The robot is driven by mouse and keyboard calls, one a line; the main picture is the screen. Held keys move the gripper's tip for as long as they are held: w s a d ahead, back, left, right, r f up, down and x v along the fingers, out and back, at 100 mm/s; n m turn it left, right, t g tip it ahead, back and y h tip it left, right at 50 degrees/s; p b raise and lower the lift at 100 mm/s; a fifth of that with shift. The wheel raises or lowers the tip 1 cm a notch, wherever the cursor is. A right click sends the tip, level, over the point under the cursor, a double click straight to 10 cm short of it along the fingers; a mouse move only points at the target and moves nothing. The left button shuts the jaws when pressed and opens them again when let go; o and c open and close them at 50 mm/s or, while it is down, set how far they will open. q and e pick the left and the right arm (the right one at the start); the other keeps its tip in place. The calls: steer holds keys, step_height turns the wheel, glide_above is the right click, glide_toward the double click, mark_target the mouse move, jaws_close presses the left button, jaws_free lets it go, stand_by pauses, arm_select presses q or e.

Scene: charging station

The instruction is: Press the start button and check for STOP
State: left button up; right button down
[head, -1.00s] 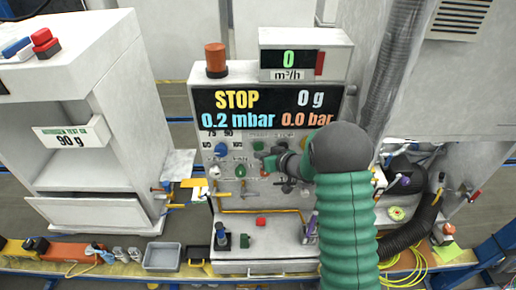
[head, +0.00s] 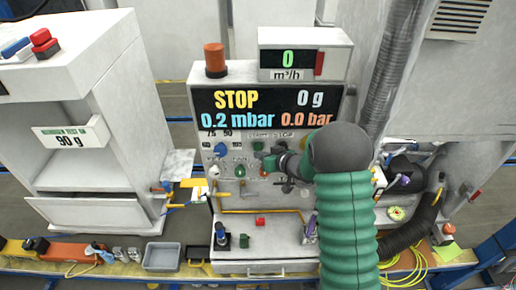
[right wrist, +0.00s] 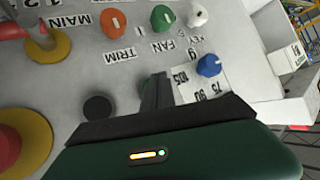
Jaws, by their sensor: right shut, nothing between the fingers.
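The charging station panel (head: 277,178) stands in the middle of the head view. Its display (head: 267,107) reads STOP in yellow, with 0 g, 0.2 mbar and 0.0 bar. My right gripper (head: 266,161) is shut and empty, with its tips at the panel just below the small labels under the display. In the right wrist view its closed fingers (right wrist: 156,92) point at the panel face. I cannot tell whether the tips touch the green button. My left gripper is not in view.
A blue knob (right wrist: 209,65), a green knob (right wrist: 162,18) and an orange knob (right wrist: 113,20) sit near the fingers. A red knob on yellow (right wrist: 14,145) is at the lower left. A white cabinet (head: 130,80) stands left; a grey hose (head: 393,70) hangs right.

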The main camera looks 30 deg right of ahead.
steer(key=shift+r, duration=0.1)
stand_by(0.4)
steer(key=shift+w+d+p, duration=0.2)
steer(key=shift+w+p, duration=0.1)
steer(key=shift+p, duration=0.05)
steer(key=shift+w+d+p, duration=0.2)
steer(key=shift+w+p, duration=0.1)
steer(key=shift+w, duration=0.1)
stand_by(0.7)
steer(key=shift+s, duration=0.1)
steer(key=shift+s+a, duration=0.45)
steer(key=shift+s, duration=0.2)
